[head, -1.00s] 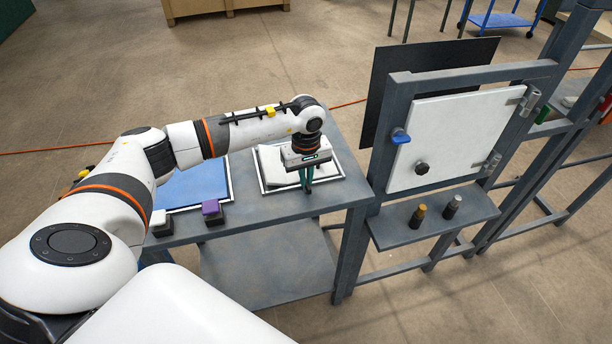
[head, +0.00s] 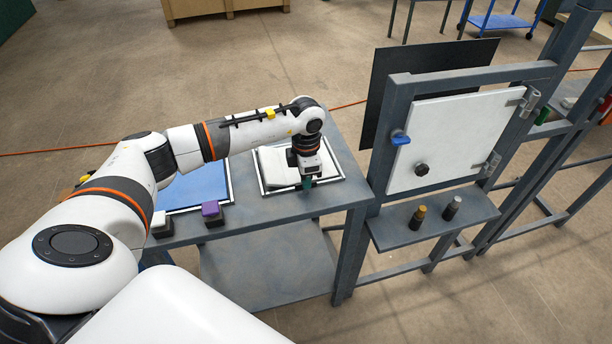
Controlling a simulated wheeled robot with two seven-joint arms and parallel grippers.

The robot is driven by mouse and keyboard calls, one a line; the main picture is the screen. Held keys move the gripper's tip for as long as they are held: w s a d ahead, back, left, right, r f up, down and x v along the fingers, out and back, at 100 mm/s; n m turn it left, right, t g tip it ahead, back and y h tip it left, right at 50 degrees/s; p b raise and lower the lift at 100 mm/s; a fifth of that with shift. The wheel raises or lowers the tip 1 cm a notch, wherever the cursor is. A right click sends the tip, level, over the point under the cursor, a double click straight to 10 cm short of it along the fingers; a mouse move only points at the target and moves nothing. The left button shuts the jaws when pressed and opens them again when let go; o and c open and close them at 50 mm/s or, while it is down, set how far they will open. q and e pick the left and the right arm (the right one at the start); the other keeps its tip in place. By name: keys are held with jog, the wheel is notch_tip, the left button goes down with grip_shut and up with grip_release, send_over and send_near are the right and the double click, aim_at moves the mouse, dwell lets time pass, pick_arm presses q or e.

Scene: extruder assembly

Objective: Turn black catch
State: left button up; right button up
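A white door panel (head: 455,135) stands upright in a grey frame at the right. A round black catch (head: 422,169) sits on its lower left part. A blue handle (head: 400,138) is at the door's left edge, above the black catch. My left gripper (head: 307,183) is over the table, in front of the white pad, to the left of the door and apart from it. It is seen edge-on, so its fingers overlap and I cannot tell whether they are open. My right gripper is not in view.
The grey table (head: 275,208) holds a framed white pad (head: 275,165), a blue pad (head: 195,188) and a purple block (head: 211,211).

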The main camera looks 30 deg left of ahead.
pick_arm(q)
jog(key=o, duration=0.3)
jog(key=shift+o, duration=0.2)
jog(key=shift+r, duration=0.1)
jog(key=shift+r+p, duration=1.95)
jog(key=shift+r, duration=1)
